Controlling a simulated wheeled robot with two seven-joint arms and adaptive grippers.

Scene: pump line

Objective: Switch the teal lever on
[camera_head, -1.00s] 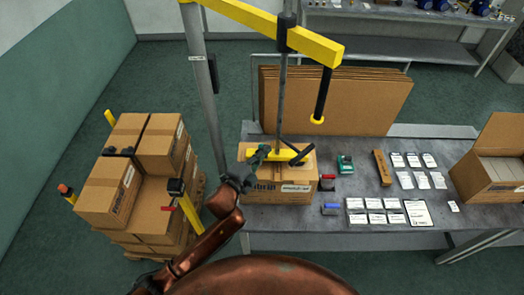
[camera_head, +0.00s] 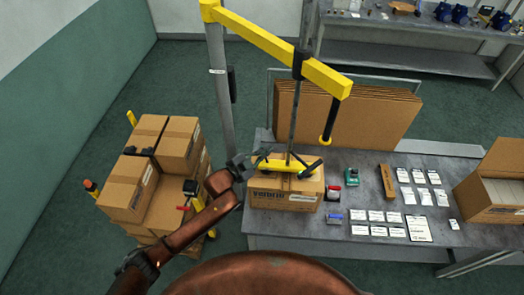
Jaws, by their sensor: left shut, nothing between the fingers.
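The lifter's yellow crossbar (camera_head: 285,166) hangs from a grey rod over a closed cardboard carton (camera_head: 287,193) on the table. A small dark, faintly teal part (camera_head: 263,154) stands at the crossbar's left end; it may be the teal lever, but its setting is too small to read. My left gripper (camera_head: 241,162) is shut and empty, just left of that part and of the carton. I cannot tell whether it touches the part. My right gripper is not in view.
A yellow boom on a grey post (camera_head: 218,90) spans above. The table holds a green device (camera_head: 352,177), red and blue items, cards and an open carton (camera_head: 490,190).

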